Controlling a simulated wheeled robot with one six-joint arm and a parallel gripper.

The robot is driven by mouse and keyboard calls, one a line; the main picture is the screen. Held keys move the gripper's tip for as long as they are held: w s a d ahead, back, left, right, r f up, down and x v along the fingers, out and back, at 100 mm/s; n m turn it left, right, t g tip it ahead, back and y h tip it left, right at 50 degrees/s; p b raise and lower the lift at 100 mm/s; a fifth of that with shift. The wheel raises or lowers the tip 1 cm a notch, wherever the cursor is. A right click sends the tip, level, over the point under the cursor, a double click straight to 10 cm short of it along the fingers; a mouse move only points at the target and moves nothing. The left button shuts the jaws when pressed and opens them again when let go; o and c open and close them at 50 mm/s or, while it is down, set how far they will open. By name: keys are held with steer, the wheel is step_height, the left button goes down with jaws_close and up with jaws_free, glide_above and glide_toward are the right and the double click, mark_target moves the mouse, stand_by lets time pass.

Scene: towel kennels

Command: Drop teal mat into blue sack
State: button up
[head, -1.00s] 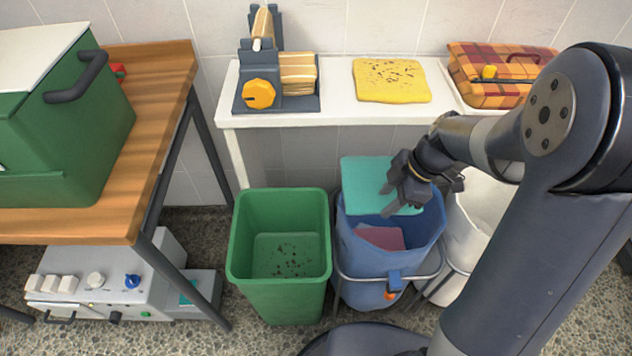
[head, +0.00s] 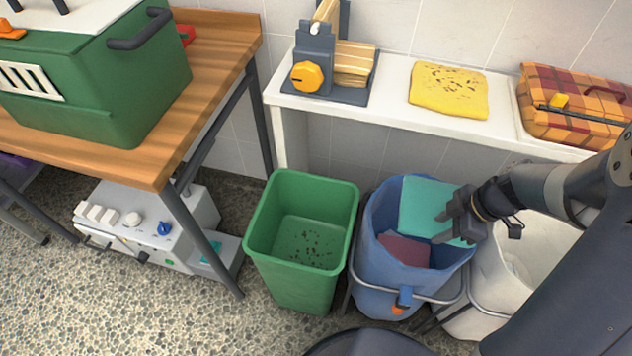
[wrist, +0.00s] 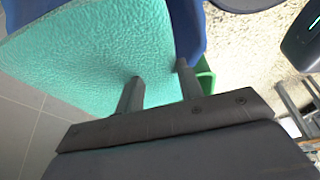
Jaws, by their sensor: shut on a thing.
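The teal mat (head: 424,205) is a flat square sheet at the mouth of the blue sack (head: 378,262), over its back part. It fills much of the wrist view (wrist: 95,55). My gripper (head: 440,232) is shut on the mat's edge, at the right side of the sack's opening. In the wrist view the two fingers (wrist: 160,82) reach to the mat. The blue sack hangs open in a metal frame, and a dark red cloth (head: 404,249) lies inside it. How far the mat's lower part reaches into the sack is partly hidden by my gripper.
A green bin (head: 302,245) with dark specks stands left of the sack, and a white sack (head: 490,290) stands right. Behind is a white shelf (head: 392,113) with a yellow cloth (head: 448,92) and a plaid case (head: 570,105). A wooden table (head: 215,90) stands at left.

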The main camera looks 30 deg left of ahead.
steer(key=shift+f, duration=0.5)
steer(key=o, duration=1.2)
steer(key=shift+r, duration=0.1)
steer(key=p+v, duration=0.1)
steer(key=v, duration=0.9)
steer(key=shift+d+r, duration=0.2)
steer(key=shift+r, duration=0.1)
